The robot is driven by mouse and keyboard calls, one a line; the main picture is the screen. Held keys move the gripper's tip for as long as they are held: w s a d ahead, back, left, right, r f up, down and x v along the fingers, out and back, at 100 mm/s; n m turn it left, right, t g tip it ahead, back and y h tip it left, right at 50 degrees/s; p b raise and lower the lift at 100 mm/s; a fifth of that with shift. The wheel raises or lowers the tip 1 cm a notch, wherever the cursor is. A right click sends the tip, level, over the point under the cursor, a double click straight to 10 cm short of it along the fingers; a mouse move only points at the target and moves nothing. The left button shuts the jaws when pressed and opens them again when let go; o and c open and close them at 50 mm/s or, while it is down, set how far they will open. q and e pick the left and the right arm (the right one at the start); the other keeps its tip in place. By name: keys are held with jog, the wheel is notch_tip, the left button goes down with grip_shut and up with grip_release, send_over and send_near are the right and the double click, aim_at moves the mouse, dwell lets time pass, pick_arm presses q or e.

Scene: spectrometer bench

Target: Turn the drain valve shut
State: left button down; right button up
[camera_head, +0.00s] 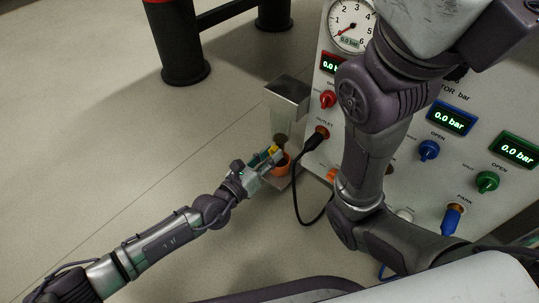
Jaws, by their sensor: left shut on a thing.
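My left gripper (265,160) reaches in from the left and is shut at the lower end of a metal box-topped vessel (288,100). A small yellow part (273,150), which looks like the drain valve's handle, shows between the fingers. The fingers hide most of the valve, so its angle cannot be told. An orange cup-like part (282,168) sits just below and beside the fingertips. My right arm crosses the panel, and its gripper is not in view.
The panel (330,110) carries a dial gauge (350,24), a red knob (327,99), a blue knob (428,150), a green knob (487,181) and displays. A black hose (297,190) hangs from the outlet close to my left gripper. Open floor (100,140) lies left.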

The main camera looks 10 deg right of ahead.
pick_arm(q)
jog(key=n, duration=0.3)
jog(key=shift+n, duration=0.4)
jog(key=c, duration=0.9)
grip_release()
jog(key=shift+s+a, duration=0.1)
jog(key=v, duration=1.1)
jog(key=shift+s+a, duration=0.3)
